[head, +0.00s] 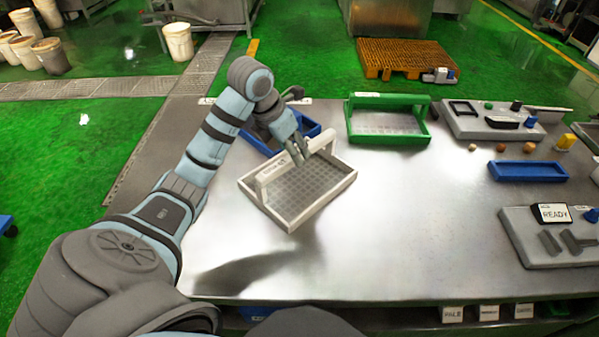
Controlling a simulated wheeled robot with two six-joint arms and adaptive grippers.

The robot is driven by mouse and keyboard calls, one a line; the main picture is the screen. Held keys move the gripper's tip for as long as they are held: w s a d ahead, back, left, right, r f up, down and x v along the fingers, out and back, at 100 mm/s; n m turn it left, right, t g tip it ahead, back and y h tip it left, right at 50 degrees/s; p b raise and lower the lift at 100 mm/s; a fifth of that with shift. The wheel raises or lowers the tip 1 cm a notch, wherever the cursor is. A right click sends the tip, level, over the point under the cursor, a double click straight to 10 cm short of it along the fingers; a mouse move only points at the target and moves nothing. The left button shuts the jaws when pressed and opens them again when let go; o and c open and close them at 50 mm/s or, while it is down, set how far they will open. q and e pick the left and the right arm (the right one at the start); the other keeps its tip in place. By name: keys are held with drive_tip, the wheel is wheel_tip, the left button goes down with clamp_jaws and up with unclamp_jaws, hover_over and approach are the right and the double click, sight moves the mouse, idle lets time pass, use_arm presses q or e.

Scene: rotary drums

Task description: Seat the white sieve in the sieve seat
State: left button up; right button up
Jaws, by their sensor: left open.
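The white sieve (326,202) is a shallow rectangular frame with a perforated grey floor and a raised white handle bar. It is left of the table's middle, turned at an angle. My left gripper (299,152) is at the handle, its fingers open and overlapping the bar in the picture. I cannot tell whether they touch it. My right gripper is out of view. I cannot tell for sure which thing is the sieve seat. A grey unit with a READY display (553,212) stands at the right edge, and another grey unit (462,124) stands at the back right.
A blue sieve (256,143) is behind my left gripper, partly hidden. A green sieve (350,128) stands at the back middle. A blue tray (528,171) and several small lumps lie on the right. The metal table (410,230) is bare at its front and middle.

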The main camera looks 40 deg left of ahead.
use_arm(q)
drive_tip(key=x, duration=0.2)
drive_tip(key=w+x, duration=0.1)
drive_tip(key=x, duration=0.2)
drive_tip(key=shift+a+f, duration=0.15)
clamp_jaws()
